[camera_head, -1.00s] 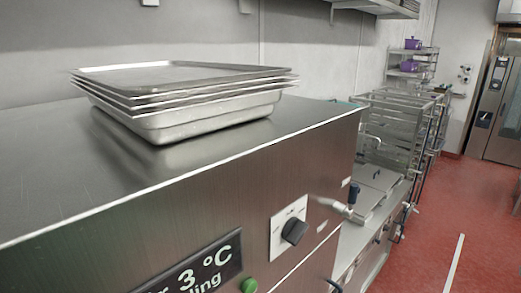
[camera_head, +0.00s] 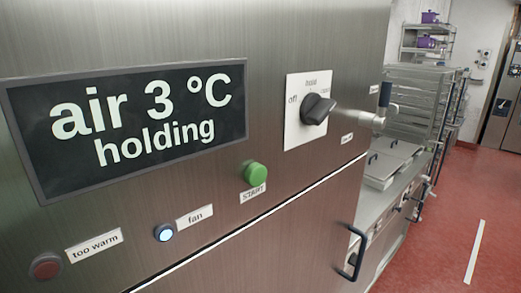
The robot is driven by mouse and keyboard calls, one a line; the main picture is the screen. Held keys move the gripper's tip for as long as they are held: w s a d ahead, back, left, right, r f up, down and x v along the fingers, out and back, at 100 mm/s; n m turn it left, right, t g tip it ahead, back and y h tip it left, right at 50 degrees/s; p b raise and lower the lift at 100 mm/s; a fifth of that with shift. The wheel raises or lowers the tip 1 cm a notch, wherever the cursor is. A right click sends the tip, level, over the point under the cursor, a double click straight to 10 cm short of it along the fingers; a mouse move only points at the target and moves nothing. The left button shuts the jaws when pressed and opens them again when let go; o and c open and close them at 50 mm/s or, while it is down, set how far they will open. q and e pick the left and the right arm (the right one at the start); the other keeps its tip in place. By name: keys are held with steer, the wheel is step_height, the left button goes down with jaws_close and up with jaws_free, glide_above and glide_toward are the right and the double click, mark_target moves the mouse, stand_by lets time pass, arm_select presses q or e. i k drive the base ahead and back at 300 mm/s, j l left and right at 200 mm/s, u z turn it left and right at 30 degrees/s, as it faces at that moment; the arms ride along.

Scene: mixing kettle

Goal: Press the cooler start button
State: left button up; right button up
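The cooler's steel front panel fills the left and middle of the head view. The green start button (camera_head: 255,174) sticks out of the panel, with a "START" label (camera_head: 253,193) just below it. A dark display (camera_head: 135,120) to its upper left reads "air 3 °C holding". Neither of my grippers shows in the view, and nothing touches the button.
A black rotary knob (camera_head: 317,109) on a white plate sits right of the button. A lit fan lamp (camera_head: 164,233) and a dark red "too warm" lamp (camera_head: 46,267) sit lower left. A black handle (camera_head: 354,253) projects at lower right. Red floor (camera_head: 470,200) lies open at right.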

mark_target(255, 174)
steer(key=k+j, duration=0.35)
steer(key=j, duration=0.15)
steer(key=k+j, duration=0.3)
steer(key=j, duration=0.15)
steer(key=k+j, duration=0.35)
steer(key=j, duration=0.15)
